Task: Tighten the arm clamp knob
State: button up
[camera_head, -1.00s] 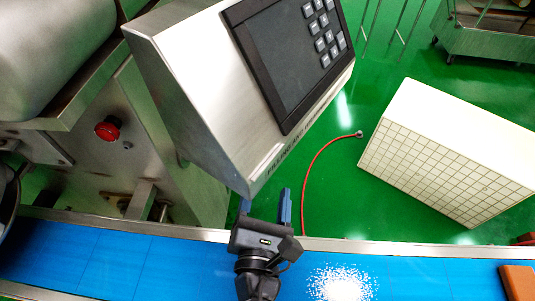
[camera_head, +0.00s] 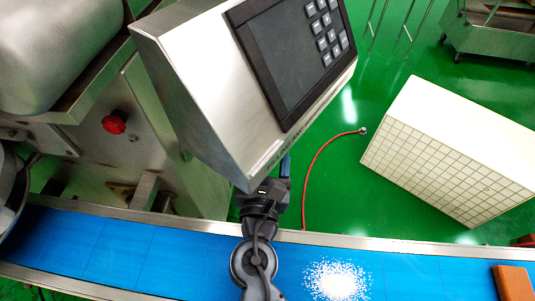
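I cannot pick out an arm clamp knob for sure; it may be hidden behind the control panel box (camera_head: 205,95). This steel box with a dark keypad stands tilted above the conveyor. A red round knob or button (camera_head: 114,122) sits on the machine's side plate at the left. My gripper (camera_head: 278,176) is at the lower corner of the panel box, just beyond the conveyor's far rail. One blue finger shows beside the box edge. The other finger is hidden, so its opening cannot be judged. I see nothing held.
The blue conveyor belt (camera_head: 130,255) runs along the front, with a white powder pile (camera_head: 337,281) and a brown block (camera_head: 514,283) on it. A white gridded box (camera_head: 440,155) and a red hose (camera_head: 313,165) are on the green floor. A steel cart (camera_head: 490,35) stands at back right.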

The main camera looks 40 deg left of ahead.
jog(key=c, duration=1)
jog(key=shift+o, duration=0.2)
jog(key=shift+f+m, duration=0.1)
jog(key=shift+m, duration=0.2)
jog(key=m+b, duration=0.3)
jog(key=m, duration=0.1)
jog(key=shift+a+m, duration=0.1)
jog(key=shift+m, duration=0.2)
jog(key=shift+s+m+b, duration=0.1)
jog(key=shift+m+b, duration=0.9)
jog(key=shift+m, duration=0.9)
jog(key=o, duration=1)
jog(key=shift+r, duration=0.2)
jog(key=shift+c, duration=0.2)
